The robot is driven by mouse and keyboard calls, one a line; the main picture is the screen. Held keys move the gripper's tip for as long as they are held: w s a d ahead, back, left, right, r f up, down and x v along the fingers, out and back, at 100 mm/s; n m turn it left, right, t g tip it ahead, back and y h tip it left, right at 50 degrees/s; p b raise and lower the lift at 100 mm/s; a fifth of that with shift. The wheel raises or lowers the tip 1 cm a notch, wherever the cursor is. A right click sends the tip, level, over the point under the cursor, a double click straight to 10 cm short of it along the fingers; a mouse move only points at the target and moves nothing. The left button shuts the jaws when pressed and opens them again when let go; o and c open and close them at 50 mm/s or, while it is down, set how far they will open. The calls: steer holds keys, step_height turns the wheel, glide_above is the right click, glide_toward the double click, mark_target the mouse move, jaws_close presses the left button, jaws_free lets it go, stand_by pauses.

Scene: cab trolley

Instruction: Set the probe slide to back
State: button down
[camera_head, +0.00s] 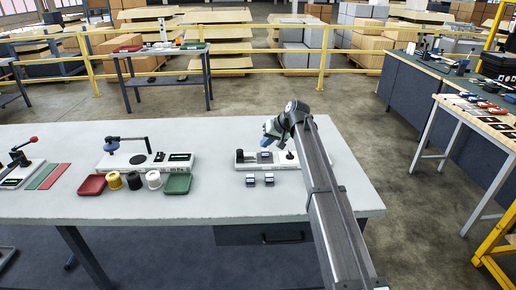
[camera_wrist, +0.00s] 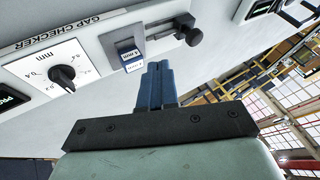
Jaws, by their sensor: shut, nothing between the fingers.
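The gap checker (camera_head: 281,165) is a pale, low device on the white table, and it also shows in the wrist view (camera_wrist: 90,42). A small block with a blue-and-white label (camera_wrist: 130,56) sits on it. Beside the block is a black rod with a round knob (camera_wrist: 189,32), which looks like the probe slide; I cannot tell its set position. My gripper (camera_head: 268,141) is over the device. In the wrist view its blue fingers (camera_wrist: 155,66) are shut together and empty, with their tips close to the labelled block. I cannot tell whether they touch it.
A black dial knob (camera_wrist: 63,75) sits on the device's mm scale. Two small blocks (camera_head: 250,180) (camera_head: 269,180) stand in front of the device. To the left are a red tray (camera_head: 92,185), several spools, a green tray (camera_head: 178,184) and another instrument (camera_head: 148,161). The table's front right is mostly clear.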

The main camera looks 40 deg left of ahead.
steer(key=shift+v, duration=2.15)
